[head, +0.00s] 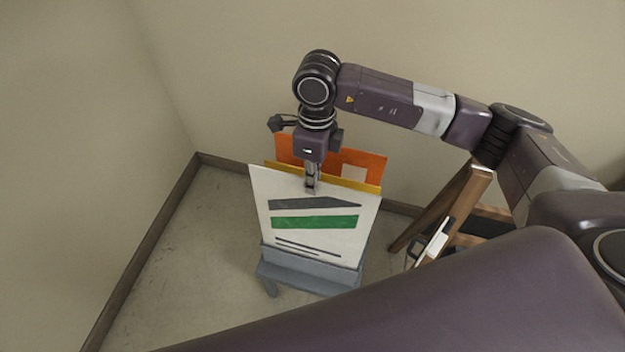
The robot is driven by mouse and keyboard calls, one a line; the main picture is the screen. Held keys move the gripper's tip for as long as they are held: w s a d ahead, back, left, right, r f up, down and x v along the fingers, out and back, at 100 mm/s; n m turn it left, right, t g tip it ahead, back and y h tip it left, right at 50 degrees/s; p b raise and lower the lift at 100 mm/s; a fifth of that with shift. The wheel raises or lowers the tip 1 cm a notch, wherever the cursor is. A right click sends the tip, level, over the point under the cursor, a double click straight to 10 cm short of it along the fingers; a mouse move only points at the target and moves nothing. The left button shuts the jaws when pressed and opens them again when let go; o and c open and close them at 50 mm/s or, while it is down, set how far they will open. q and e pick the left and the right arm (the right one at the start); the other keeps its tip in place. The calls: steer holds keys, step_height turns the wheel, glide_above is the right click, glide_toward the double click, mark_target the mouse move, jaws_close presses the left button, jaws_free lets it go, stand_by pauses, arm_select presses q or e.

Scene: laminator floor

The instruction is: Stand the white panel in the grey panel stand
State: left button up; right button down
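The white panel (300,245), with grey and green bars and thin dark lines, is upright and leans back slightly. Its lower edge is at the grey panel stand (310,272), behind the stand's front rail; whether it rests on the bottom is hidden. My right gripper (311,186) points down at the middle of the panel's top edge. Its fingers are close together on that edge, one showing in front of the white face. My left gripper is not in view.
A yellow panel (368,186) and an orange panel (372,163) stand just behind the white one. A wooden-framed easel-like stand (465,205) is to the right. Walls close in the corner behind and left. The floor (195,270) left of the stand is clear.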

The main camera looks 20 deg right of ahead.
mark_target(311, 210)
steer(key=shift+s+a+f+b, duration=0.1)
steer(key=shift+s+f+b, duration=0.05)
steer(key=shift+f+b, duration=1.25)
steer(key=shift+s+a+f+b, duration=0.1)
steer(key=shift+f+b, duration=1.05)
steer(key=shift+f, duration=0.45)
steer(key=shift+s+a+f+b, duration=0.1)
steer(key=shift+s+f+b, duration=0.05)
steer(key=shift+f+b, duration=1.25)
steer(key=c, duration=2.1)
jaws_free()
